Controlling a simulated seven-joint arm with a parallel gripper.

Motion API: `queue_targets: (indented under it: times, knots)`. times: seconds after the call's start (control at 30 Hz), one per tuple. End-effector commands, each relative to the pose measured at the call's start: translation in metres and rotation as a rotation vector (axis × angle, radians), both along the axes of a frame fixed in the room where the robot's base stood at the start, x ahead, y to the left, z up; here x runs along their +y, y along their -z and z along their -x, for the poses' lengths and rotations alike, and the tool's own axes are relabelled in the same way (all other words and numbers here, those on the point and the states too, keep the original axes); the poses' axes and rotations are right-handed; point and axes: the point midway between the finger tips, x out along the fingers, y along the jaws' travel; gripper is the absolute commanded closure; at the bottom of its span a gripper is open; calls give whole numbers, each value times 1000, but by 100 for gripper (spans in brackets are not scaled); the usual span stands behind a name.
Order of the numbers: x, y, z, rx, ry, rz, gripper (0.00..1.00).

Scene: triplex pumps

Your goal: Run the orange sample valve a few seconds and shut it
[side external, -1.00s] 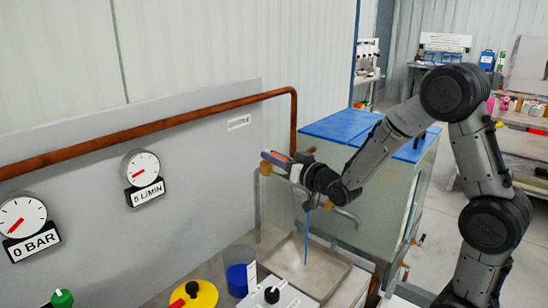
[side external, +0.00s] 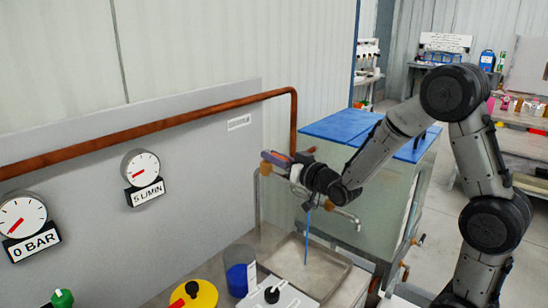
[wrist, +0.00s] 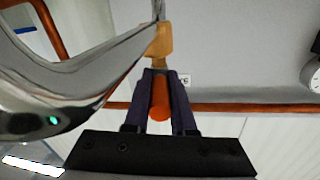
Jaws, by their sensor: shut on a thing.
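The orange valve handle (wrist: 160,100) shows in the wrist view between the two dark fingers of my gripper (wrist: 161,76). A tan fitting (wrist: 157,45) sits just beyond the fingertips. In the side external view my gripper (side external: 276,159) is at the tap above the sink, shut on the handle, which it mostly hides. A thin blue stream (side external: 307,240) runs down from below my wrist towards the sink basin (side external: 325,264). A metal spout (side external: 348,217) shows right of the stream. A large shiny curved pipe (wrist: 90,55) fills the left of the wrist view.
Two dials stand on the grey panel at left, labelled 0 BAR (side external: 22,217) and 5 L/MIN (side external: 141,166). A copper pipe (side external: 150,131) crosses above. A blue-lidded tank (side external: 385,195) stands behind my wrist.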

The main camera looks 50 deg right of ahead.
Motion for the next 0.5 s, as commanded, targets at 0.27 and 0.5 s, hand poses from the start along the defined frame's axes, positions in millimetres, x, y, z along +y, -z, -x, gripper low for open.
queue_targets:
  times: [0.27,0.5]
  knots:
    - [0,0,0,-1,6,-1,100]
    - [4,-1,-1,-3,65,-1,100]
